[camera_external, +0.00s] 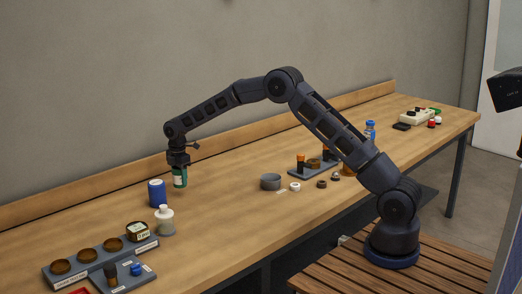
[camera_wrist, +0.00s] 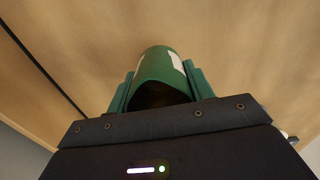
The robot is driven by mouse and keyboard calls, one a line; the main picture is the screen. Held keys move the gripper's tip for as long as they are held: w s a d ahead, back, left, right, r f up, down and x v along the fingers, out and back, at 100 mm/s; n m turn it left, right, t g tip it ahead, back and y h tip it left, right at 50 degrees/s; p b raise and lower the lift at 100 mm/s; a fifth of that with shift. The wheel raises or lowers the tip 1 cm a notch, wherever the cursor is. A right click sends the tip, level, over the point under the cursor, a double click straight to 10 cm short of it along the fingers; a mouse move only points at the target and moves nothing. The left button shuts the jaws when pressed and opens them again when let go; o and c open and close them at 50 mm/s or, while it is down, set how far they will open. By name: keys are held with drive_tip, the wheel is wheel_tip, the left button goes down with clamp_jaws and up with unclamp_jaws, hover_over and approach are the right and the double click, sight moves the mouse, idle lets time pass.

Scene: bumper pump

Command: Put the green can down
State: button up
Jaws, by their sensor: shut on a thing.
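The green can (camera_external: 180,178) hangs from my gripper (camera_external: 178,166) in the external view, upright or nearly so. It is just above or at the wooden bench (camera_external: 230,190); I cannot tell whether it touches. In the wrist view the green can (camera_wrist: 160,65) has a pale label and sits between the two green fingers of my gripper (camera_wrist: 160,88), which are shut on it. The can's far end is hidden in the wrist view.
A blue can (camera_external: 157,193) and a white bottle-like item (camera_external: 164,220) stand close by, front left. A grey tray with several round brown pieces (camera_external: 60,267) is further left. A grey ring-shaped dish (camera_external: 270,182) is to the right. Bare bench lies between.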

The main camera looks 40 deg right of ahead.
sight(180, 185)
drive_tip(key=shift+f, duration=2.15)
drive_tip(key=shift+f, duration=0.1)
drive_tip(key=o, duration=1)
drive_tip(key=shift+o, duration=0.2)
